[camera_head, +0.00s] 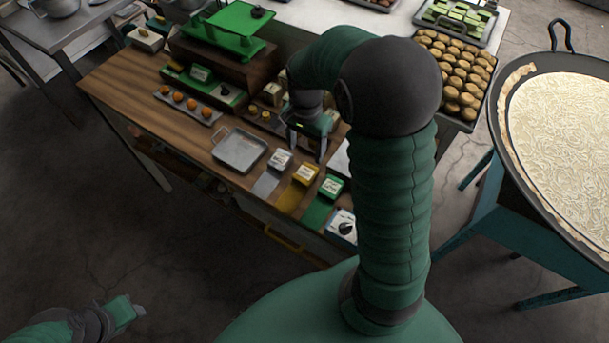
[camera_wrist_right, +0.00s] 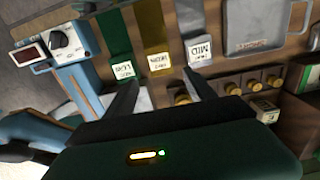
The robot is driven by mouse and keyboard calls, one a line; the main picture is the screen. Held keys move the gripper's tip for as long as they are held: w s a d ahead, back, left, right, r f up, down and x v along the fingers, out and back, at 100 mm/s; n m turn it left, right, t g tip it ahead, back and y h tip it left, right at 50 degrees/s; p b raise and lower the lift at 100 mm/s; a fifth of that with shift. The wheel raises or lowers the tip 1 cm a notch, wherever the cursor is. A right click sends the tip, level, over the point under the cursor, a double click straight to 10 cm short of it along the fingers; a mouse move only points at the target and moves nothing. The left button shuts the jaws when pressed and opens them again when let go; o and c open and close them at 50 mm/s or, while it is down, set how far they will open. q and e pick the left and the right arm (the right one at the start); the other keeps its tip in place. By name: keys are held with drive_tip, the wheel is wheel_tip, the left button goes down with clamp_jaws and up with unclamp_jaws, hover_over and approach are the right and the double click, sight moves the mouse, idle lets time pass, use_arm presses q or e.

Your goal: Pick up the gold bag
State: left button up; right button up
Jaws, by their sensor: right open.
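The gold bag (camera_head: 304,174), a small gold block with a white label, sits on the wooden counter at the end of a gold strip, between a grey one (camera_head: 280,161) and a green one (camera_head: 331,187). In the right wrist view the gold bag (camera_wrist_right: 157,64) shows just ahead of the fingertips, near the gap between them. My right gripper (camera_head: 307,150) is open, pointing down just behind the gold bag, with nothing seen between its fingers. My left gripper (camera_head: 138,309) is low at the left, far from the counter; its jaws are too small to read.
A metal tray (camera_head: 239,150) lies left of the bags. A blue-and-white dial device (camera_head: 342,227) stands at the front right. A plate of orange items (camera_head: 186,104) and a green scale (camera_head: 229,30) are farther back. A large pan (camera_head: 560,130) stands at the right.

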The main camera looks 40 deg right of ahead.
hover_over(304, 174)
wheel_tip(304, 174, down, 5)
drive_tip(key=shift+f, duration=0.2)
drive_tip(key=f, duration=0.4)
drive_tip(key=f+p, duration=0.1)
drive_tip(key=f, duration=0.1)
drive_tip(key=shift+d+f, duration=0.2)
drive_tip(key=shift+d, duration=0.05)
drive_tip(key=shift+a+r, duration=0.1)
drive_tip(key=shift+a, duration=0.15)
drive_tip(key=shift+c, duration=0.3)
drive_tip(key=shift+a, duration=0.15)
drive_tip(key=c, duration=1)
drive_tip(key=shift+d, duration=0.2)
drive_tip(key=shift+c, duration=0.6)
